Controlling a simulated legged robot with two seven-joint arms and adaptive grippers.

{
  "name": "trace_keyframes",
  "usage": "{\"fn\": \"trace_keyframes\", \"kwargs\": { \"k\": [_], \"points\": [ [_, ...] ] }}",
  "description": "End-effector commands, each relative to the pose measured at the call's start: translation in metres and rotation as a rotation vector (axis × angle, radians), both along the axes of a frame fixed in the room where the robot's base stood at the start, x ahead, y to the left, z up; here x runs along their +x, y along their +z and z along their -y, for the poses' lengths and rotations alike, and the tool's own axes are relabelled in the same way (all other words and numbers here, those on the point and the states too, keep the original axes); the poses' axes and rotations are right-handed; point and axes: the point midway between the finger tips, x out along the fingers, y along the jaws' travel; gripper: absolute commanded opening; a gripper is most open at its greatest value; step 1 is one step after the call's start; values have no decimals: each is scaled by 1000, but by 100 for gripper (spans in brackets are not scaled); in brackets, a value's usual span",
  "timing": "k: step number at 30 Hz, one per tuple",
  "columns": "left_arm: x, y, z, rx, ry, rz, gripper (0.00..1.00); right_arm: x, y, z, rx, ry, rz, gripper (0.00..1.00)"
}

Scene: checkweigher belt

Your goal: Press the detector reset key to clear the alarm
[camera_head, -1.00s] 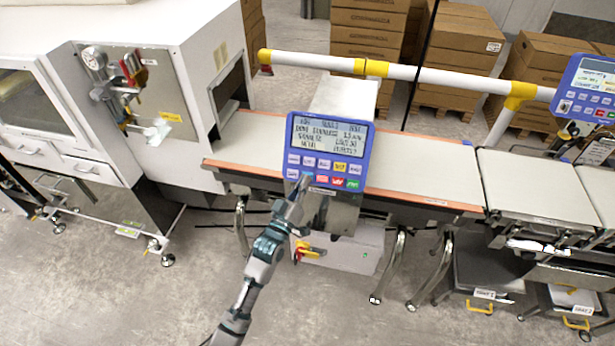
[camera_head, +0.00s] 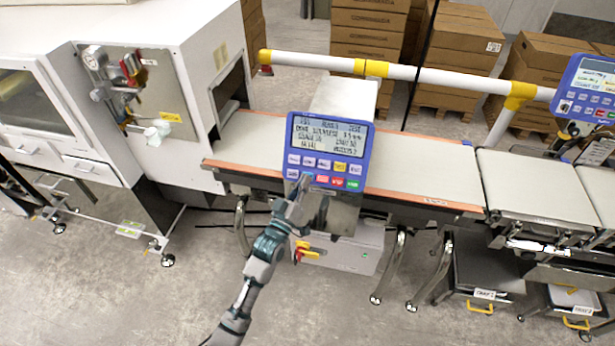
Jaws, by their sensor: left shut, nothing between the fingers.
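The detector's control panel (camera_head: 328,150) is a blue-framed unit over the belt with a lit screen (camera_head: 328,138). The screen text is too blurred to read surely. Below it are two rows of keys: mostly pale ones, a yellow key (camera_head: 340,167), red keys (camera_head: 337,181) and a green key (camera_head: 353,183). I cannot tell from the labels which is the reset key. My left gripper (camera_head: 304,180) is shut and empty, its tip at the lower left of the keypad, covering part of the lower row. Whether it touches a key is unclear. My right gripper is not in view.
The conveyor belt (camera_head: 415,172) runs behind the panel. A white machine (camera_head: 195,60) stands at left, and a second blue panel (camera_head: 590,88) at far right. A white and yellow rail (camera_head: 440,74) crosses behind. Open floor (camera_head: 150,310) lies in front.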

Motion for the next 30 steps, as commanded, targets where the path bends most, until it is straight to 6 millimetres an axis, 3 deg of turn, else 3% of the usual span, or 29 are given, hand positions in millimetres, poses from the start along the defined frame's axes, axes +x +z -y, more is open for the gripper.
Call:
{"fn": "trace_keyframes", "kwargs": {
  "k": [30],
  "points": [
    [10, -5, 1, 0, 0, -1, 0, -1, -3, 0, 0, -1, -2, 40]
  ]
}}
